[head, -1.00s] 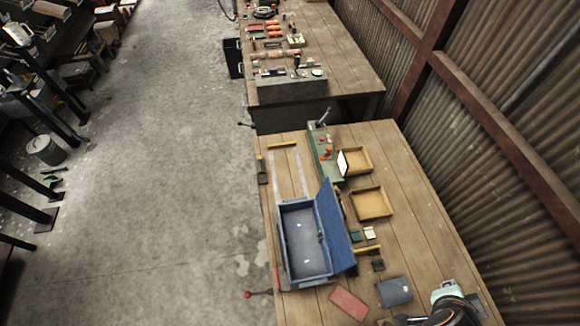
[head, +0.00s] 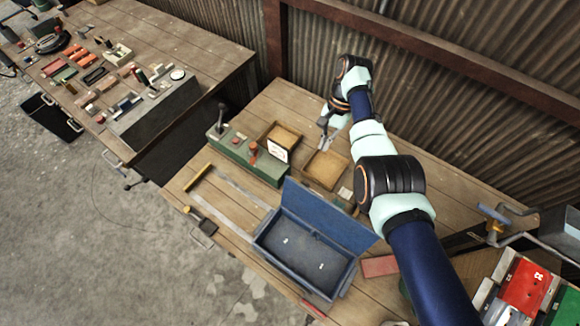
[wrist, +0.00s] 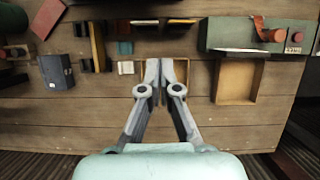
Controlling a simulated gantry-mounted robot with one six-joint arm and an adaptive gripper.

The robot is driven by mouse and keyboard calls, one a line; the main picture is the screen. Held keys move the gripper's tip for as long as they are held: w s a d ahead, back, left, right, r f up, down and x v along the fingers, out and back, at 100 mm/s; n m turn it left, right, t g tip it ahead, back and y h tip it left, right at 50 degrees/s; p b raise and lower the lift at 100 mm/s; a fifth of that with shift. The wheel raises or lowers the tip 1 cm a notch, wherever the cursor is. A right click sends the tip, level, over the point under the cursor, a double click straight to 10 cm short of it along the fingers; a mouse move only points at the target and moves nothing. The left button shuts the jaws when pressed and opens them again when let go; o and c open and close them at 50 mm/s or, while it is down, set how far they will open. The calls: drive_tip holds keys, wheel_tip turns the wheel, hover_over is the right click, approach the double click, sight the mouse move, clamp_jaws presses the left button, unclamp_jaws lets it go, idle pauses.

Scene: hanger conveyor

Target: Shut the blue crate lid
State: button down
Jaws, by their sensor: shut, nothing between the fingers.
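The blue crate (head: 338,278) sits on the wooden bench in the head view, with a few small light bits on its dark floor. Its blue lid (head: 328,215) stands open along the crate's far side, leaning back. My gripper (head: 323,144) is beyond the lid, over the far part of the bench near the shallow trays, and apart from the lid. In the wrist view my gripper (wrist: 161,64) has its fingertips together with nothing between them. The crate and lid are not clearly visible in the wrist view.
A green control box (head: 240,153) with a lever stands left of the lid. Two shallow wooden trays (head: 325,170) lie behind it. A red slab (head: 379,267) lies right of the crate. A corrugated wall (head: 440,100) bounds the bench's back.

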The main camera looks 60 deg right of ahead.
drive_tip(key=a+f+p, duration=0.3)
drive_tip(key=a+f, duration=0.4)
drive_tip(key=f, duration=0.1)
drive_tip(key=shift+w+a+f, duration=0.25)
drive_tip(key=shift+w+a, duration=0.1)
drive_tip(key=shift+a, duration=0.05)
drive_tip(key=shift+p, duration=0.3)
